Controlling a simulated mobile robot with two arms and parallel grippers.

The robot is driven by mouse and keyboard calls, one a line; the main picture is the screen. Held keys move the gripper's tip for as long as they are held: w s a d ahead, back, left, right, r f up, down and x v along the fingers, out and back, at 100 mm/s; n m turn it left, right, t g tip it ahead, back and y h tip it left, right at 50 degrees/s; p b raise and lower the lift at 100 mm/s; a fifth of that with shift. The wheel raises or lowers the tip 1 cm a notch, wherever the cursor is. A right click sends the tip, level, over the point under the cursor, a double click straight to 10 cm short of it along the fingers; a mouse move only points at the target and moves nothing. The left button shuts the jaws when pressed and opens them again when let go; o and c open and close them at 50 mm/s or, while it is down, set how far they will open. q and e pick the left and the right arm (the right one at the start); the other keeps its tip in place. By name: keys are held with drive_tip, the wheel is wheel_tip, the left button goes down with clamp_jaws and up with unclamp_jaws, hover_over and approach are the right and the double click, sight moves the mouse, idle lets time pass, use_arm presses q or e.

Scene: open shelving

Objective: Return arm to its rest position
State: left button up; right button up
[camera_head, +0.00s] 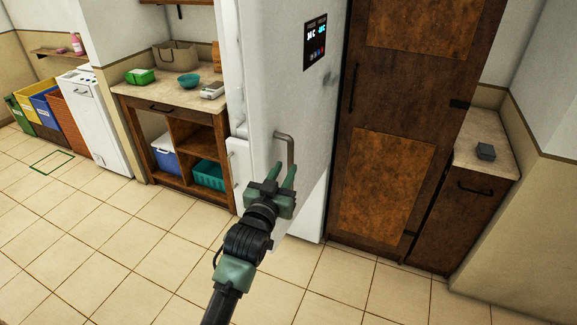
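My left gripper (282,172) reaches up from the bottom of the view on its black and green arm. Its two green fingers are apart, and nothing shows between them clearly enough to call it held. The fingertips are just in front of the lower part of a grey bar handle (291,147) on the white fridge (275,85). Whether they touch the handle I cannot tell. My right gripper is not in view.
A wooden counter (133,91) with a basket, bowl and scale stands left of the fridge. The tiled floor (90,235) in front is clear.

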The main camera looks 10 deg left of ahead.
use_arm(q)
drive_tip(key=shift+s+a, duration=0.1)
drive_tip(key=shift+s, duration=0.85)
drive_tip(key=s+f+m+g+b, duration=0.1)
drive_tip(key=s+f+g, duration=0.3)
drive_tip(key=f, duration=1.3)
drive_tip(key=s+f+g, duration=0.3)
drive_tip(key=s+f, duration=0.2)
drive_tip(key=f, duration=1.2)
drive_tip(key=s+a+f+g, duration=0.2)
drive_tip(key=s+f+g, duration=0.2)
drive_tip(key=s+f, duration=1.35)
drive_tip(key=s+a+f+g, duration=0.1)
drive_tip(key=s+f, duration=0.3)
drive_tip(key=s, duration=0.5)
drive_tip(key=s+a+f+g+b, duration=0.1)
drive_tip(key=s+a+f+g, duration=0.1)
drive_tip(key=s, duration=0.8)
drive_tip(key=s+a+f+g+y, duration=0.1)
drive_tip(key=s+a+f+g, duration=0.1)
drive_tip(key=s+f, duration=0.5)
drive_tip(key=s+g, duration=0.1)
drive_tip(key=s, duration=0.2)
drive_tip(key=shift+a+m, duration=0.25)
drive_tip(key=shift+m, duration=0.05)
